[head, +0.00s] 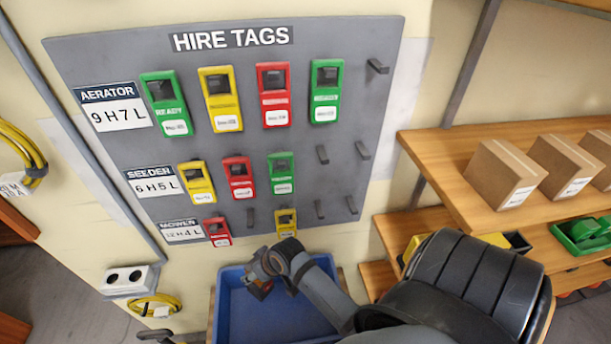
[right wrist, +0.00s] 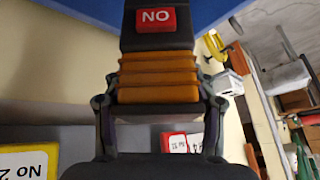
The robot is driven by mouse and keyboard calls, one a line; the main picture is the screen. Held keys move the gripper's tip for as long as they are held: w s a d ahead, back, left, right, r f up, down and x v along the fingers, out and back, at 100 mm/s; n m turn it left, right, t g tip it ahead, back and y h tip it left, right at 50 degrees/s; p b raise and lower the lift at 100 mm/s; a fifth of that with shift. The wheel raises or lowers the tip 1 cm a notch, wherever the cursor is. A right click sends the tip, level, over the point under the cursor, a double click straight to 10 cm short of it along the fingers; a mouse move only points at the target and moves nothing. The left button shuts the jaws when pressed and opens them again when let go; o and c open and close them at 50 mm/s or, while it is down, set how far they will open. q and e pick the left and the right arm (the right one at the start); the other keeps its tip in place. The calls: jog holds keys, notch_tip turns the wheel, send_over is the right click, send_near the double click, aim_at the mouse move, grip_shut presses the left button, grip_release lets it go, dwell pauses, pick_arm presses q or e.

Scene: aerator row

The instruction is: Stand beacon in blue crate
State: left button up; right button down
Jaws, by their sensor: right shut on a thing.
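The beacon (right wrist: 157,80) has an orange ribbed body and a black end with a red "NO" label, seen in the right wrist view. My right gripper (head: 262,276) is shut on it, with a finger on each side of the orange part. In the head view the gripper hangs over the blue crate (head: 236,318), and the beacon is mostly hidden there. The crate's blue also fills the top of the right wrist view, beyond the black end. I cannot tell whether the beacon touches the crate. A small dark grey piece at the bottom left edge may be my left gripper (head: 156,335).
A grey hire tags board (head: 230,150) with coloured tags and pegs stands just behind the crate. Wooden shelves (head: 470,205) with cardboard boxes (head: 503,173) and a green bin (head: 582,235) are on the right. A wall socket (head: 127,279) and yellow cable (head: 155,304) are left of the crate.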

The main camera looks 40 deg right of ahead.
jog(key=s+f+n+g+y+b, duration=0.25)
jog(key=s+f+n+b, duration=0.45)
jog(key=s+n+b, duration=0.4)
jog(key=shift+m+y, duration=0.35)
jog(key=shift+m, duration=0.55)
jog(key=w+a+f, duration=0.2)
jog(key=w+f, duration=0.1)
jog(key=f, duration=0.1)
jog(key=w+a+f, duration=0.2)
jog(key=w+f, duration=0.2)
jog(key=w+a+f, duration=0.2)
jog(key=w+f, duration=0.2)
jog(key=shift+w+a+f+b, duration=0.1)
jog(key=shift+a+f+b, duration=0.2)
jog(key=shift+f, duration=0.1)
jog(key=shift+c, duration=2.1)
grip_release()
jog(key=shift+f, duration=0.1)
